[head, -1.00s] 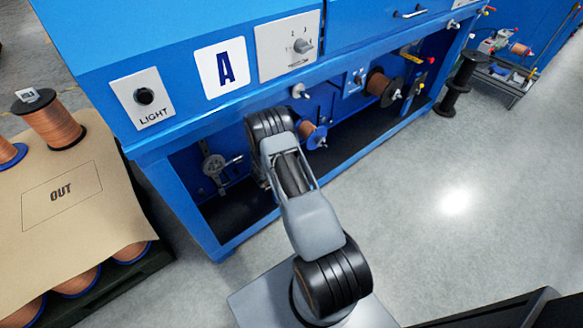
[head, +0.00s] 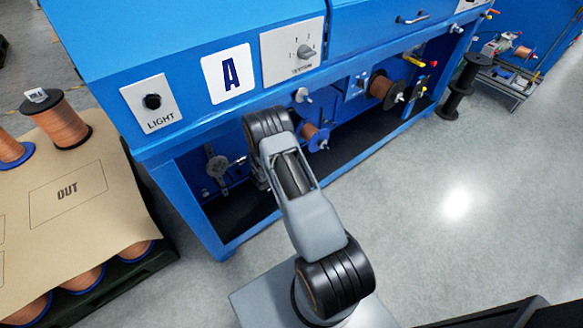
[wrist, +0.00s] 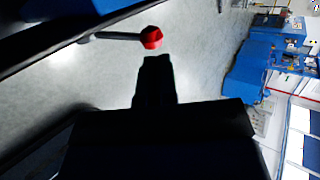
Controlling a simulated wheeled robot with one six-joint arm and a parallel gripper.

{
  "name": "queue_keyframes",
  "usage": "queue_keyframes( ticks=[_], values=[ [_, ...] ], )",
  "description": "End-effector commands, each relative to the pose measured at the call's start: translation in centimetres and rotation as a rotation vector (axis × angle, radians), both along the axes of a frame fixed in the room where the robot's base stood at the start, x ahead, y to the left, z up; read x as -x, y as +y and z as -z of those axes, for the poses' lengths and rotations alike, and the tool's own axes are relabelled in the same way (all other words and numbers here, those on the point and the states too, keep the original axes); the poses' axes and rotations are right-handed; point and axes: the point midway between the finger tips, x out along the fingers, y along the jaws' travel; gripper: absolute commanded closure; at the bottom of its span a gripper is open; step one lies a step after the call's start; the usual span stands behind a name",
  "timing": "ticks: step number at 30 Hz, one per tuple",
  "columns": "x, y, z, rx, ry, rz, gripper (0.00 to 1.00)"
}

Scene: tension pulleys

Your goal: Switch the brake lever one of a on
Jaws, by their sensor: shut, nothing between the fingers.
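A lever with a red knob (wrist: 151,38) and a thin grey rod shows in the wrist view, just beyond my gripper (wrist: 157,62). My gripper is shut and empty, its dark fingertips pointing at the knob. A small gap shows between them in the picture; I cannot tell the true distance. In the head view the blue machine marked A (head: 229,72) stands ahead, and my arm reaches into its open lower bay. The fingers and this lever are hidden there behind my arm.
The bay's dark floor (head: 330,162), a copper spool (head: 384,88) and a smaller spool (head: 314,137) lie right of my arm. A pallet with an OUT sheet (head: 105,225) stands at the left.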

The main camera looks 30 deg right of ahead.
Motion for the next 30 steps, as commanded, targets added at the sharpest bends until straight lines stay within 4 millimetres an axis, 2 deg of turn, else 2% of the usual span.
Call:
queue_keyframes(
  ticks=[1, 9, 15, 21, 30],
  values=[
    [0.1, 0.9, -1.5, 0.001, 0.0, -0.006, 1.0],
    [1.5, 4.8, -4.6, 0.0, -0.001, -0.007, 1.0],
    [2.2, 6.7, -6.3, -0.002, -0.001, -0.005, 1.0],
    [2.6, 7.6, -7.1, -0.002, -0.001, -0.003, 1.0],
    [2.7, 7.7, -7.2, -0.001, 0.0, -0.002, 1.0]
  ],
)
